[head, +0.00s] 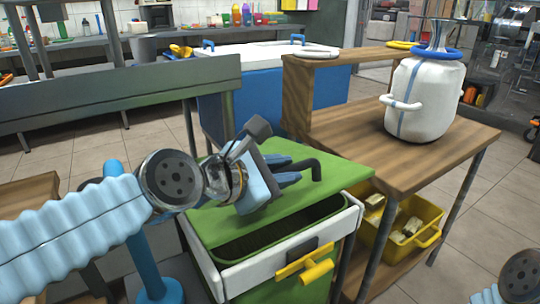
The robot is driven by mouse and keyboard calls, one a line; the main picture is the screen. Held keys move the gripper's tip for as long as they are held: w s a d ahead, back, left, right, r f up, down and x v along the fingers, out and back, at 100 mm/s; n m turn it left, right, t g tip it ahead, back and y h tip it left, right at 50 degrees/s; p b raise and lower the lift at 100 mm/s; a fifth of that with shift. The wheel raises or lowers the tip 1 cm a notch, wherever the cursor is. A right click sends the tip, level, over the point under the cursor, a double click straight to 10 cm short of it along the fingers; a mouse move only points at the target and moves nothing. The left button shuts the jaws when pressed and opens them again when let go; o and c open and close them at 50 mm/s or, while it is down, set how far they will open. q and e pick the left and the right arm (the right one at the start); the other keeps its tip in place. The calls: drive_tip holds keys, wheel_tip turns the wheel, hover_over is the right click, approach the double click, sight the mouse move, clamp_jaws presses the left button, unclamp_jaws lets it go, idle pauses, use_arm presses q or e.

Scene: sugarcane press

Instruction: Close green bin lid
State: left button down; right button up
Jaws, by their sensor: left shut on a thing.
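The green bin (262,241) stands in front of me with a white rim and a yellow latch (306,270) on its front. Its green lid (335,177) is tilted up toward the back, and a dark gap shows between the lid and the front rim. A black bent handle (305,164) rises from the lid's top. My left gripper (290,176) is over the lid, shut on the black handle; its fingertips partly hide the grip. My right arm shows only at the lower right corner, and its gripper is out of view.
A wooden table (440,150) to the right holds a white jug (424,98); a yellow crate (402,226) sits on its lower shelf. A blue and white cooler (262,60) is behind the bin. A grey-green metal bench (120,90) is at the left.

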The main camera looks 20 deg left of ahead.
sight(286, 195)
use_arm(q)
drive_tip(key=shift+m+t+y, duration=0.3)
drive_tip(key=shift+m+t, duration=0.3)
drive_tip(key=shift+m, duration=0.2)
drive_tip(key=f, duration=0.1)
drive_tip(key=f+b, duration=0.1)
drive_tip(key=f, duration=0.1)
drive_tip(key=s+d+f+b, duration=0.1)
drive_tip(key=f, duration=0.1)
drive_tip(key=shift+s+d+f+b, duration=0.15)
drive_tip(key=shift+f+b, duration=0.45)
drive_tip(key=shift+f, duration=0.3)
use_arm(e)
drive_tip(key=shift+w+f, duration=0.15)
drive_tip(key=shift+f, duration=2.3)
use_arm(q)
drive_tip(key=shift+f, duration=0.1)
drive_tip(key=c, duration=1.1)
unclamp_jaws()
drive_tip(key=shift+o, duration=0.2)
